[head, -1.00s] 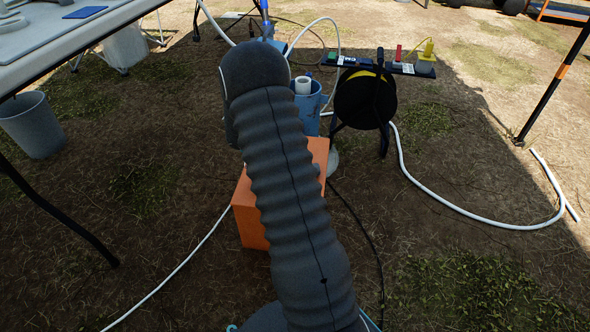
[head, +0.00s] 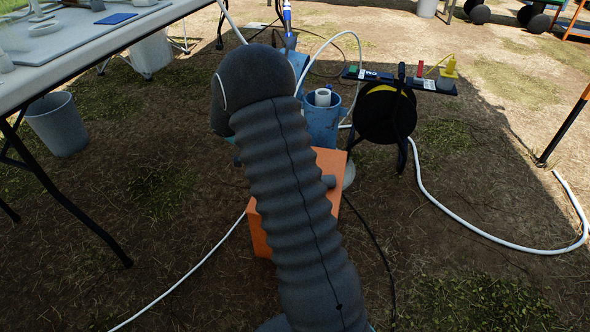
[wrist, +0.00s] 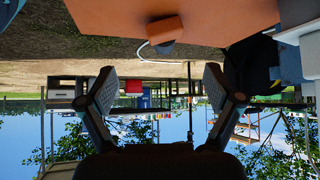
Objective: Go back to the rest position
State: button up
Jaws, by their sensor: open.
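My gripper (wrist: 158,95) shows in the wrist view, its two fingers spread wide with nothing between them. The wrist picture is upside down, with sky at the bottom and ground at the top. In the head view my arm, in a grey ribbed sleeve, rises through the middle, and my gripper is hidden behind it. An orange box (head: 334,162) stands on the ground behind my arm, partly covered by it. An orange surface (wrist: 190,15) fills the top of the wrist view, close to the camera and apart from the fingers.
A blue bucket (head: 322,122) holding a white roll stands behind the box. A black cable reel (head: 384,115) is to its right, below a dark board (head: 405,80). A white hose (head: 480,233) curves over the right ground. A table (head: 130,27) and grey bin (head: 57,125) are left.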

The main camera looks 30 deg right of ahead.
jog(key=shift+a+r, duration=0.15)
jog(key=shift+r, duration=0.1)
dwell(0.4)
jog(key=a+f+n, duration=0.1)
jog(key=n, duration=0.2)
jog(key=s+f+n+y, duration=0.1)
jog(key=n, duration=0.1)
jog(key=s+a+f+n, duration=0.1)
jog(key=n, duration=0.2)
jog(key=shift+s+a+f+n+y, duration=0.1)
jog(key=shift+a+n+y, duration=0.2)
jog(key=shift+a, duration=0.05)
jog(key=s+a+r+n+t+y+p, duration=0.2)
jog(key=s+a+r+n, duration=0.3)
jog(key=s+r, duration=0.3)
jog(key=s+a+r+n+t+y+p, duration=0.2)
jog(key=s+a+r+n+t+p, duration=0.2)
jog(key=r, duration=0.9)
jog(key=s+a+r+n+t+y+p, duration=0.2)
jog(key=s+a+r+n, duration=0.3)
jog(key=s+a+r, duration=0.4)
jog(key=s+r+t+p, duration=0.1)
jog(key=s, duration=0.2)
jog(key=shift+s+a+r+n+t, duration=0.15)
jog(key=shift+s+r+n+t, duration=0.15)
jog(key=shift+r+n, duration=0.1)
